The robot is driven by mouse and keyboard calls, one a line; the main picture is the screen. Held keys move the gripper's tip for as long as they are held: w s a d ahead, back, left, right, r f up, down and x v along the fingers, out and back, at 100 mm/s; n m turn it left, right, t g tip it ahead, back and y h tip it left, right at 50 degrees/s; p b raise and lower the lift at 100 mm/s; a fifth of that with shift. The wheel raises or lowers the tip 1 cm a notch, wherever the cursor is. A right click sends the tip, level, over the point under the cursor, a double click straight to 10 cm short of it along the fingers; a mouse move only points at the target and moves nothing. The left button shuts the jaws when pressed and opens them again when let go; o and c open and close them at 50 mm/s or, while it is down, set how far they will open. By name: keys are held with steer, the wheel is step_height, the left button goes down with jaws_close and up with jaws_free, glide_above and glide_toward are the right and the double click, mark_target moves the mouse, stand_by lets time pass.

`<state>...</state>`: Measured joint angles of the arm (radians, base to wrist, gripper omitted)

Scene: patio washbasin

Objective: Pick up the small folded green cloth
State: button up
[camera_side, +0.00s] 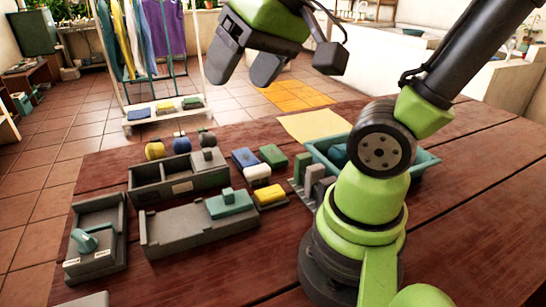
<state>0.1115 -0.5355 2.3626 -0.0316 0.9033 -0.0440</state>
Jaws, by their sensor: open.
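A small green folded-looking piece (272,155) lies on the brown wooden table, right of a blue piece (245,158). It looks like the small folded green cloth, but its texture is too small to tell. Another green item (193,103) lies on the low shelf of the clothes rack in the background. My gripper (245,66) is at the top of the picture, above the table and up from the green piece. Its two dark fingers are apart with nothing between them.
White (257,172) and yellow (270,194) pieces lie close in front of the green one. A grey rack (299,185) and teal basin (425,163) stand to the right. A grey divided box (150,191) and tray (180,232) stand left. The table's front is mostly clear.

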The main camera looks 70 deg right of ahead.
steer(key=w+d+f+m+g+h, duration=0.1)
steer(key=w+d+f+g, duration=0.15)
steer(key=w+d, duration=0.5)
steer(key=m+g, duration=0.3)
steer(key=g, duration=0.1)
glide_above(273, 153)
step_height(273, 153, down, 23)
steer(key=shift+s+f, duration=0.1)
step_height(273, 153, down, 6)
steer(key=shift+r, duration=0.1)
steer(key=c, duration=0.7)
